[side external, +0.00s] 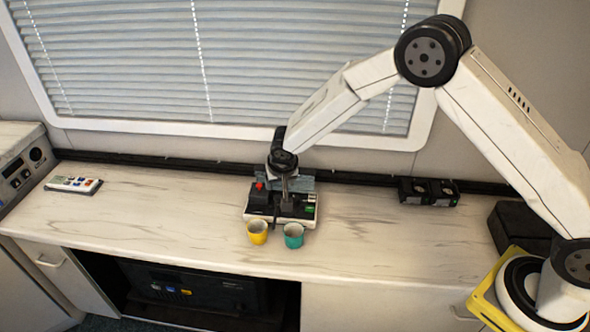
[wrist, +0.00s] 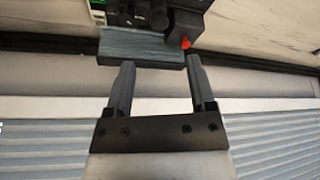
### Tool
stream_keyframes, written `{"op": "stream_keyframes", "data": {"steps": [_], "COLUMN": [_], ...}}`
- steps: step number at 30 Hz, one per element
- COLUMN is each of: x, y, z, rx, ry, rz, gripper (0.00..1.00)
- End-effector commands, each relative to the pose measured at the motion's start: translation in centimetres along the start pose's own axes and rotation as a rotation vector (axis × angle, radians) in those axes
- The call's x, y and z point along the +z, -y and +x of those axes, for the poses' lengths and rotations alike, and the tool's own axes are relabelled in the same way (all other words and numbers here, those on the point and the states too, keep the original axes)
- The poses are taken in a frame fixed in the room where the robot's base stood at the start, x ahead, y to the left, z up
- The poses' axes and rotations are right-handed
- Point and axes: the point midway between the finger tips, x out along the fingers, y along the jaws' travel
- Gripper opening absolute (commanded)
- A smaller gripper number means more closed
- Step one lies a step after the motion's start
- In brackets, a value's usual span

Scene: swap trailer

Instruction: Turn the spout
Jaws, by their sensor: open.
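A small black machine (side external: 296,208) with a red knob (side external: 260,186) and a pale base stands at the middle of the counter. A grey block rises at its back. My gripper (wrist: 160,65) is open and empty. In the side view it hangs over the back of the machine and partly covers it. In the wrist view the grey block (wrist: 142,47) lies just beyond my two fingertips, and the red knob (wrist: 186,43) is past the right fingertip. I cannot clearly make out the spout; the machine's front is cut off in the wrist view.
A yellow cup (side external: 257,232) and a teal cup (side external: 294,235) stand before the machine. The blind-covered window (side external: 250,60) is behind. The counter (side external: 165,215) is clear left of the machine.

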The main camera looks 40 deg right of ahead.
Motion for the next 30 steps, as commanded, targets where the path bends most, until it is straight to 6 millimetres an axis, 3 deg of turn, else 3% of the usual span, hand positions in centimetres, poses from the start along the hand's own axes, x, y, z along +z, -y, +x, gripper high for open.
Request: {"op": "stream_keyframes", "data": {"steps": [8, 24, 30], "x": [0.0, 0.1, 0.1], "y": [-0.1, -0.1, -0.1], "z": [1.2, 6.4, 7.5], "rx": [0.001, 0.000, -0.001], "ry": [0.002, 0.002, 0.002], "rz": [-0.001, -0.001, -0.002], "gripper": [0.70, 0.70, 0.70]}}
